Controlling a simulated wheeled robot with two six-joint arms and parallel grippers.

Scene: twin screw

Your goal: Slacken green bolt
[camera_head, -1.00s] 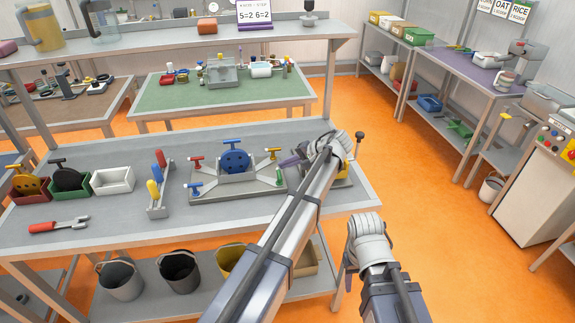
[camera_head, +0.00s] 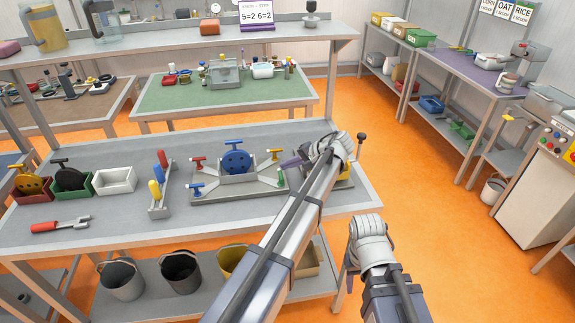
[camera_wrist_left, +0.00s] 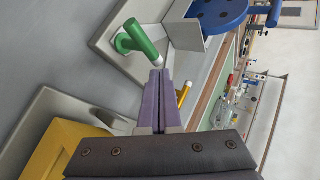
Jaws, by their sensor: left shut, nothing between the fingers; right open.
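The green bolt (camera_head: 281,178) is a T-handled bolt at the right front corner of a grey fixture (camera_head: 225,195) on the bench. In the left wrist view the green bolt (camera_wrist_left: 140,39) stands large at the top, its pale handle end close to my fingertips. My left gripper (camera_head: 284,163) is shut and empty beside the bolt; its purple fingers also show in the wrist view (camera_wrist_left: 160,75). I cannot tell whether they touch the bolt. My right gripper (camera_head: 339,298) is low, off the bench's right front edge, mostly hidden by its wrist; it is open.
The fixture holds a blue disc (camera_head: 236,160) and red, blue and yellow bolts. A yellow part (camera_wrist_left: 60,150) in a grey holder stands close by. The bench front is clear.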

